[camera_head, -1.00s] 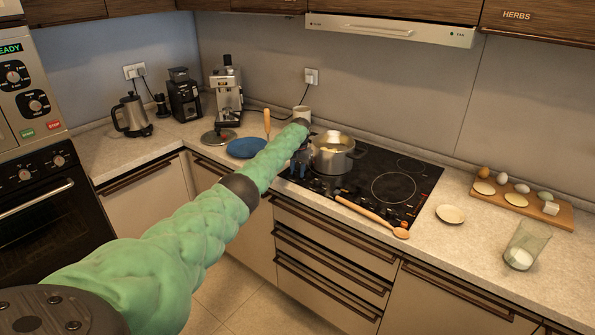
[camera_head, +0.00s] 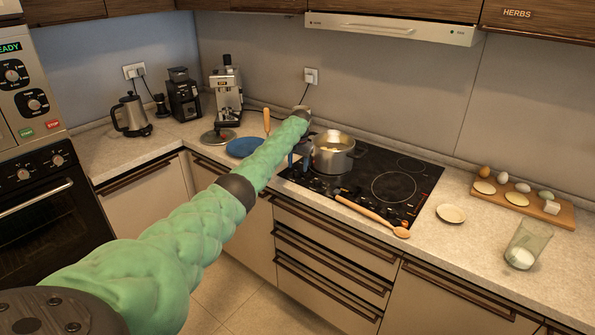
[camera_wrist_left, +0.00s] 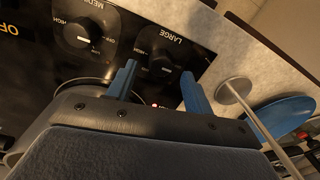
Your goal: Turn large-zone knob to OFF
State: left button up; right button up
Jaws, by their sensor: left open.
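The large-zone knob (camera_wrist_left: 160,55) is black and round, under the word LARGE on the black hob panel in the left wrist view. My left gripper (camera_wrist_left: 158,72) is open, its two blue fingers on either side of the knob's lower part in the picture. I cannot tell whether they touch it. A medium knob (camera_wrist_left: 84,32) sits to its left. In the head view the left gripper (camera_head: 298,158) is over the left end of the hob (camera_head: 393,187), beside the pot; the knobs are too small to read there. The right gripper is not in view.
A metal pot (camera_head: 333,156) stands on the hob close to the gripper. A wooden spoon (camera_head: 372,215) lies along the hob's front edge. A blue plate (camera_head: 245,147) and a round lid (camera_head: 217,136) lie to the left.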

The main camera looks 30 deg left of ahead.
aim_at(298, 171)
pick_arm(q)
notch_tip(298, 171, up, 4)
jog(key=shift+f+b, duration=0.2)
jog(key=shift+b, duration=0.35)
jog(key=shift+d+r, duration=0.1)
jog(key=shift+r, duration=0.65)
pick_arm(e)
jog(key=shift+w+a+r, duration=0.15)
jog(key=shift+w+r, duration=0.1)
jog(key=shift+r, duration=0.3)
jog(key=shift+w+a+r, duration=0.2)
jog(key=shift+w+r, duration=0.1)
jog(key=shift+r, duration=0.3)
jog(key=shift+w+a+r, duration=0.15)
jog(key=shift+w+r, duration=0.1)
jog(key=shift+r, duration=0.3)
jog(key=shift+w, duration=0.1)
pick_arm(q)
jog(key=shift+f, duration=0.1)
